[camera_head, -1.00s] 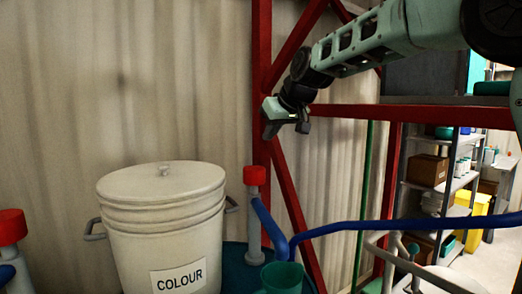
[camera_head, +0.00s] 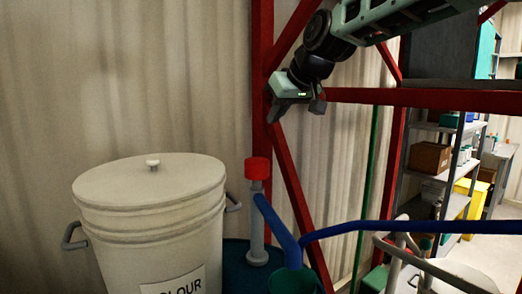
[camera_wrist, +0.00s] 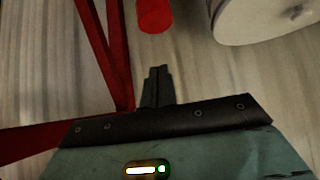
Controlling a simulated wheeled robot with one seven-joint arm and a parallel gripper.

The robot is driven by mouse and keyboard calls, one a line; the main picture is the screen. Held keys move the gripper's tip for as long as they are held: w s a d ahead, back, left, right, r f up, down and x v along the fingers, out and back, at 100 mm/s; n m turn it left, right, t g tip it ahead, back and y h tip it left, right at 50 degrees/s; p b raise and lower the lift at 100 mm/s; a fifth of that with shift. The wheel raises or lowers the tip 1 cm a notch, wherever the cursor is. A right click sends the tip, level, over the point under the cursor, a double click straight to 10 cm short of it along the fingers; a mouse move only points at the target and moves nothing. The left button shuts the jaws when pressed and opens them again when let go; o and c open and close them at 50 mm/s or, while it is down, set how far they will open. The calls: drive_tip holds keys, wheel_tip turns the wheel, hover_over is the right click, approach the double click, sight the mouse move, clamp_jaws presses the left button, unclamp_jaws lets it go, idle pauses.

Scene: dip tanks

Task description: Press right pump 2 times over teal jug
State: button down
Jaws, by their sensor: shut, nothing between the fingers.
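The right pump has a red cap (camera_head: 257,168) on a grey stem, with a blue spout (camera_head: 276,222) running down to the right. The teal jug (camera_head: 291,280) is at the bottom edge of the head view, under the spout's end and partly cut off. My gripper (camera_head: 272,119) is shut and empty, above the red cap and a little to its right, apart from it. In the wrist view the shut fingers (camera_wrist: 157,88) point toward the red cap (camera_wrist: 155,14), which is at the top edge.
A white lidded bucket (camera_head: 150,215) labelled COLOUR stands left of the pump. A red frame (camera_head: 420,97) with diagonal braces is close behind my gripper. A blue pipe (camera_head: 400,228) crosses at the right. Shelves (camera_head: 450,170) stand far right.

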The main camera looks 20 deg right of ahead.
drive_tip(key=p, duration=0.3)
hover_over(264, 163)
drive_tip(key=w, duration=0.1)
wheel_tip(264, 163, down, 6)
drive_tip(key=shift+w+a+r, duration=0.1)
drive_tip(key=shift+a, duration=0.05)
wheel_tip(264, 163, down, 3)
drive_tip(key=shift+r, duration=0.15)
drive_tip(key=shift+f, duration=0.8)
wheel_tip(264, 163, down, 4)
drive_tip(key=b, duration=0.3)
drive_tip(key=shift+b, duration=0.35)
drive_tip(key=shift+r, duration=0.1)
